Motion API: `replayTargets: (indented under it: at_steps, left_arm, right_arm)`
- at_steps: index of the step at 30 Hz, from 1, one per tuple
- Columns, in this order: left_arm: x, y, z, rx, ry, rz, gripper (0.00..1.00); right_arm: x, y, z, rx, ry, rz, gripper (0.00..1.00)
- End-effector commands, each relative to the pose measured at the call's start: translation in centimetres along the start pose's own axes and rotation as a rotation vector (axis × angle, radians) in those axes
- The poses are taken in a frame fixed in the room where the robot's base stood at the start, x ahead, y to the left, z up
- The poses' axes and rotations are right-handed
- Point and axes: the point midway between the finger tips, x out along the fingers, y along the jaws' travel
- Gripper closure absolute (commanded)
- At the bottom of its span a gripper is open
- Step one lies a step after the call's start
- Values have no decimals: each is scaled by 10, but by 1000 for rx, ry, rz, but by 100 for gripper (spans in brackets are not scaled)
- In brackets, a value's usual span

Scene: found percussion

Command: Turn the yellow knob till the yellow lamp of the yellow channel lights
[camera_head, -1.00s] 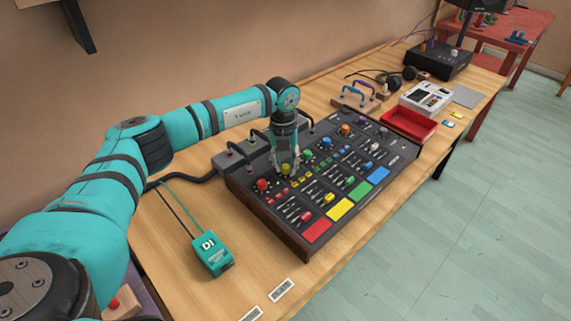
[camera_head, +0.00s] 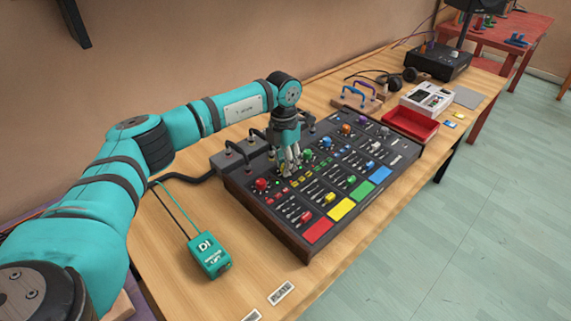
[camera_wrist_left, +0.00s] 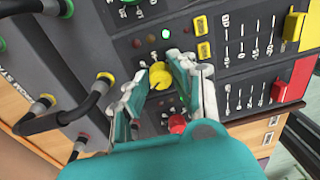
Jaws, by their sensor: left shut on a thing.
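The yellow knob (camera_wrist_left: 160,77) sits on the dark mixer panel (camera_head: 283,222) and shows in the left wrist view between my fingers. My left gripper (camera_wrist_left: 161,84) is shut on it, with a finger on each side. In the head view my left gripper (camera_head: 289,170) points down at the panel and mostly hides the knob. Beside the knob in the wrist view is a row of three small lamps. The lamp at one end glows green (camera_wrist_left: 166,34); the middle lamp (camera_wrist_left: 151,39) and the reddish one (camera_wrist_left: 137,43) look dark. My right gripper is not in view.
A red knob (camera_wrist_left: 177,124) stands close to my fingers. Black cables (camera_wrist_left: 58,117) plug in along the panel's back. A teal DI box (camera_head: 209,256) lies left of the mixer, and a red tray (camera_head: 409,125) stands beyond it. Bare wood lies in front.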

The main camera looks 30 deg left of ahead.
Motion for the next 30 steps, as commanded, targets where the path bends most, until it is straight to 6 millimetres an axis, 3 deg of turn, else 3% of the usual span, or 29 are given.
replayTargets:
  at_steps: [22, 23, 27, 30]
  left_arm:
    - [-2, 0, 1, 91, 0, 1, 100]
    - [-2, 0, 1, 91, 0, 1, 74]
    - [-1, 0, 1, 90, 1, 1, 56]
    - [-1, 0, 0, 90, 2, 1, 53]
  right_arm:
    - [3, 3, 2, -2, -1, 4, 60]
    - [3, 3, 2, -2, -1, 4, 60]
    - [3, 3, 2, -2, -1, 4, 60]
    - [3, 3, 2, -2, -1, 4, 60]
